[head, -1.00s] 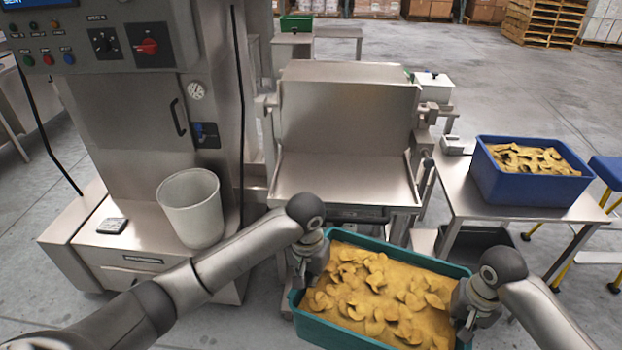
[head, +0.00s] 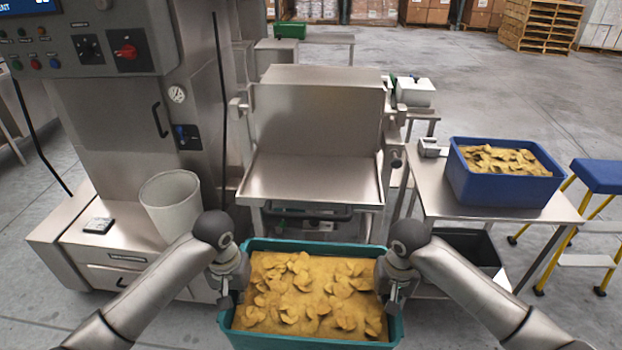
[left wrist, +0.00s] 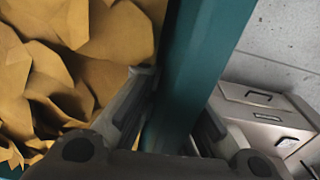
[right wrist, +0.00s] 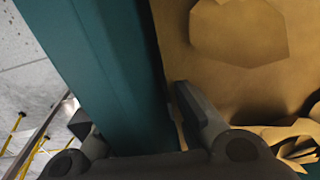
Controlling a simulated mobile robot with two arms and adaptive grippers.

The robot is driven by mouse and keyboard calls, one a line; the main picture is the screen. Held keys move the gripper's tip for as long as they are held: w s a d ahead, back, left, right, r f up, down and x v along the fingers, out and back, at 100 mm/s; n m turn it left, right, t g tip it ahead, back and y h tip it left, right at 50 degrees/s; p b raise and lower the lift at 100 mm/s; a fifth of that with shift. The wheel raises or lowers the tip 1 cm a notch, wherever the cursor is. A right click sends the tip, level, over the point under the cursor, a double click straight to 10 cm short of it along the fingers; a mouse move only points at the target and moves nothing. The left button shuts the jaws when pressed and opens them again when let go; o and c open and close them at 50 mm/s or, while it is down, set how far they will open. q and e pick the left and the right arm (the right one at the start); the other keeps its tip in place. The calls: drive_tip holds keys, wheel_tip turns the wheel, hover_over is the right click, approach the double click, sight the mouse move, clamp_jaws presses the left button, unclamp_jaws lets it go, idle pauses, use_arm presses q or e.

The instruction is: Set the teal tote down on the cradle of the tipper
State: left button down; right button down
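The teal tote (head: 310,246), full of yellow-brown chips, hangs between my two grippers in front of the tipper. My left gripper (head: 230,285) has its fingers on both sides of the tote's left wall, as the left wrist view (left wrist: 165,125) shows. My right gripper (head: 392,290) clasps the right wall the same way, also in the right wrist view (right wrist: 140,120). The tipper's steel cradle (head: 310,180) is empty, with a flat bed and a tall back panel. It lies beyond the tote, apart from it and roughly in line. The tote's underside is hidden.
A blue tote (head: 500,188) of chips stands on a steel table (head: 440,205) at the right. A pale bin (head: 170,205) stands on a machine's ledge at the left. A blue and yellow step stool (head: 600,178) is at far right. Open floor shows behind.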

use_arm(q)
drive_tip(key=shift+w+a+r, duration=0.1)
drive_tip(key=shift+w+a, duration=0.05)
drive_tip(key=shift+a, duration=0.05)
use_arm(e)
drive_tip(key=shift+w+d+r, duration=0.1)
drive_tip(key=shift+r, duration=0.05)
